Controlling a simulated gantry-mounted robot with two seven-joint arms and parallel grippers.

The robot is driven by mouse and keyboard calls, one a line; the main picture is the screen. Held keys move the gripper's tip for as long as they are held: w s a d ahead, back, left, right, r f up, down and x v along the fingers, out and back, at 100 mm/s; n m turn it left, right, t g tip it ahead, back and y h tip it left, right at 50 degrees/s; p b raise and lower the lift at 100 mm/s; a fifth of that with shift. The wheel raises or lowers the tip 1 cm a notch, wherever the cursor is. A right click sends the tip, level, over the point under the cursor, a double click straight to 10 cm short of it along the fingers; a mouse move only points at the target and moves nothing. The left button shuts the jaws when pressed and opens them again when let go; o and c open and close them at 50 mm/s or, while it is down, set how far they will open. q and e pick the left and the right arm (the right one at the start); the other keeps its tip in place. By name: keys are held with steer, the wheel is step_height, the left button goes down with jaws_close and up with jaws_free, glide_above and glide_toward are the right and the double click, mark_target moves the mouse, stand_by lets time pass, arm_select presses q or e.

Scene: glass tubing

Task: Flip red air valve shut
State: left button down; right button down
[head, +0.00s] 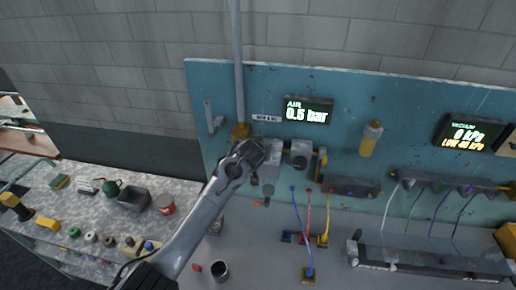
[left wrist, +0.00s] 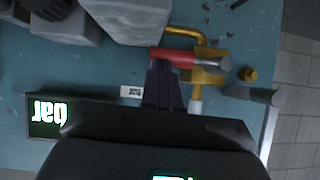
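The red valve handle (left wrist: 172,57) shows in the left wrist view, joined to a brass valve body (left wrist: 208,68). It lies across the picture, right at the tips of my left gripper (left wrist: 163,68). The gripper's dark fingers look close together, with no clear gap; I cannot tell whether they touch the handle. In the head view my left gripper (head: 250,155) is in front of the teal panel, just below the brass valve (head: 240,131) on the grey pipe. It hides the red handle there. The air display (head: 305,110) reads 0.5 bar. My right gripper is not in view.
A grey box-shaped unit (head: 300,152) is on the panel right of the gripper. A yellow cylinder (head: 371,138) and a vacuum display (head: 466,131) are further right. Coloured hoses (head: 309,215) hang below. The left bench (head: 85,235) carries cans and small parts.

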arm_select(q)
steer(key=shift+r, duration=0.15)
steer(key=shift+r+p, duration=0.6)
steer(key=shift+p, duration=0.05)
steer(key=r+v, duration=0.1)
steer(key=v, duration=1.1)
steer(key=shift+w, duration=0.4)
steer(key=shift+r, duration=0.1)
